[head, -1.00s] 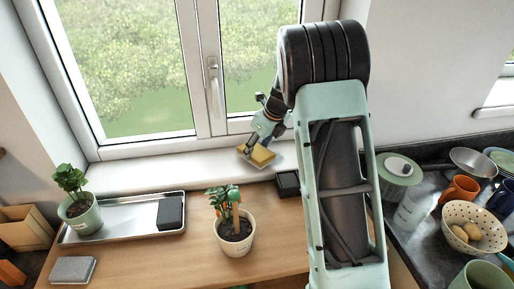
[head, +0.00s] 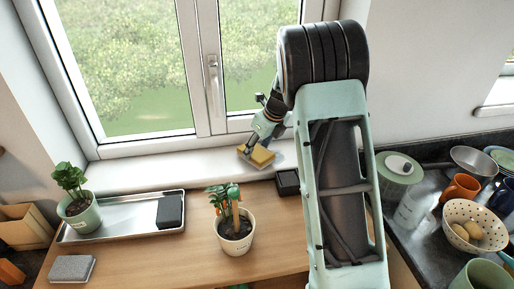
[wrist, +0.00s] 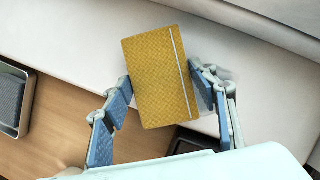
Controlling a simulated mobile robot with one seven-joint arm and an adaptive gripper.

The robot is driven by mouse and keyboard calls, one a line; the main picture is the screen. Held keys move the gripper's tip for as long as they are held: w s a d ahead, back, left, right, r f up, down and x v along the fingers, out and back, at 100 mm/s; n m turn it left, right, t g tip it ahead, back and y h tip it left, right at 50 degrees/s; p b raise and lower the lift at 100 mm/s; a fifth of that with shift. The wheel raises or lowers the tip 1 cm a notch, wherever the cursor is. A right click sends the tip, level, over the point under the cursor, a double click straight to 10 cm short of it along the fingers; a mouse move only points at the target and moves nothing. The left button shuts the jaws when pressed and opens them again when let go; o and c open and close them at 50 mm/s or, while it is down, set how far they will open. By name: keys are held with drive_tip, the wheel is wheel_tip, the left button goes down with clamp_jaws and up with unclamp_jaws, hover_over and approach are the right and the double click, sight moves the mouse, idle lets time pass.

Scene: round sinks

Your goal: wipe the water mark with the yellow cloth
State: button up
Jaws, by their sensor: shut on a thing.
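The yellow cloth (head: 261,156), a folded pad with a pale stripe along one side, is at the white window sill (head: 130,174) in the head view. In the wrist view the cloth (wrist: 158,80) lies between the fingers of my gripper (wrist: 165,108), close against the right finger. My gripper (head: 256,145) is shut on it, low over the sill. A faint greyish patch, possibly the water mark (head: 277,158), shows around the cloth on the sill; the cloth hides part of it. I cannot tell whether the cloth presses on the sill.
The window (head: 215,85) stands close behind my gripper. A small black box (head: 288,183) sits on the wooden counter (head: 190,255) just below the sill. A potted plant (head: 234,235) and a metal tray (head: 130,222) stand to the left. Dishes crowd the right.

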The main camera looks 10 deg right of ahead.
sight(266, 150)
drive_tip(key=shift+f, duration=0.65)
drive_tip(key=shift+d+r, duration=0.15)
drive_tip(key=shift+d, duration=1.4)
drive_tip(key=shift+s+d+f+p, duration=0.1)
drive_tip(key=shift+d+p, duration=0.1)
drive_tip(key=shift+d, duration=0.95)
drive_tip(key=shift+w+d+f+p, duration=0.1)
drive_tip(key=shift+d+f+p, duration=0.05)
drive_tip(key=shift+d, duration=1.05)
drive_tip(key=shift+s+d+f+p, duration=0.1)
drive_tip(key=shift+d+p, duration=0.1)
drive_tip(key=shift+d, duration=0.95)
drive_tip(key=shift+d+r+p, duration=0.1)
drive_tip(key=shift+d+p, duration=0.35)
drive_tip(key=shift+d, duration=1.15)
drive_tip(key=shift+r, duration=0.1)
